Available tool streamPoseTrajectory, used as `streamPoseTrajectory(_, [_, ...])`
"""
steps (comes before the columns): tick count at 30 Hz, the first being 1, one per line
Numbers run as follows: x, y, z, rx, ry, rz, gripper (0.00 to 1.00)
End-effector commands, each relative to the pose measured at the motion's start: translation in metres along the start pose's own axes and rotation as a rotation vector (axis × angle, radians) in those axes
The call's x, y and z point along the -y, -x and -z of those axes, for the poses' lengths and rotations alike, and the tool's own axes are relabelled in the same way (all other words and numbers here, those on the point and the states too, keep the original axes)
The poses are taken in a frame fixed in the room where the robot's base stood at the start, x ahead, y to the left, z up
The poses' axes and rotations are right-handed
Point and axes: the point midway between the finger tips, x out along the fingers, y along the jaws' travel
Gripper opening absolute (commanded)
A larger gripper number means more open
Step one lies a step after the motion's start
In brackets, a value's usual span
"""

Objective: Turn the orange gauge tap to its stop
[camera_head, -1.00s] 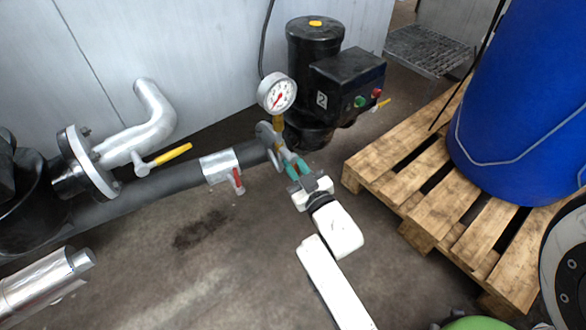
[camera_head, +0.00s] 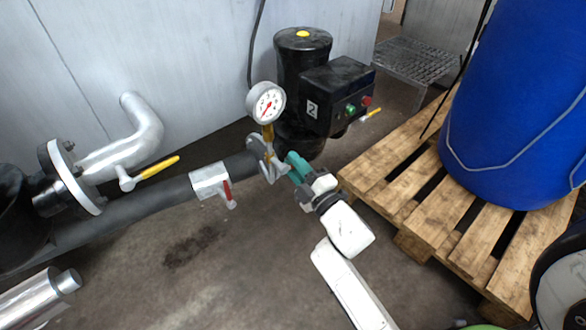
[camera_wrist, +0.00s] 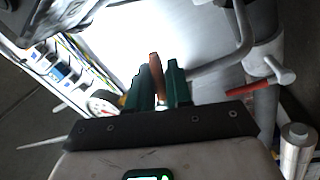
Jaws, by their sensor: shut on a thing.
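The pressure gauge (camera_head: 266,102), with a white dial and red needle, stands on a short orange-yellow stem (camera_head: 268,132) above the pipe end. My gripper (camera_head: 291,163) is just below and right of the gauge, its green fingers pointing up-left at the pipe fitting. In the wrist view, my gripper (camera_wrist: 158,80) is shut on the orange tap handle (camera_wrist: 156,68), which sticks up between the fingers. In the head view the fingers mostly hide the handle. The gauge dial (camera_wrist: 103,103) shows left of the fingers in the wrist view.
A red-handled valve (camera_head: 228,190) and a yellow-handled valve (camera_head: 155,171) sit left along the pipe. The black pump (camera_head: 300,75) with its control box (camera_head: 340,95) stands behind. A wooden pallet (camera_head: 440,215) with a blue drum (camera_head: 515,110) is at right.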

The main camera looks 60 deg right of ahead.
Motion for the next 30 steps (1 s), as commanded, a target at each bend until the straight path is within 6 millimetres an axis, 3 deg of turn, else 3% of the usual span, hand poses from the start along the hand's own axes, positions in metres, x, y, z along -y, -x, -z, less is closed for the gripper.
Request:
streamPoseTrajectory(15, [-0.011,-0.002,0.003,-0.069,0.339,0.002,0.0])
streamPoseTrajectory(30, [-0.013,-0.002,0.004,-0.082,0.407,0.002,0.0])
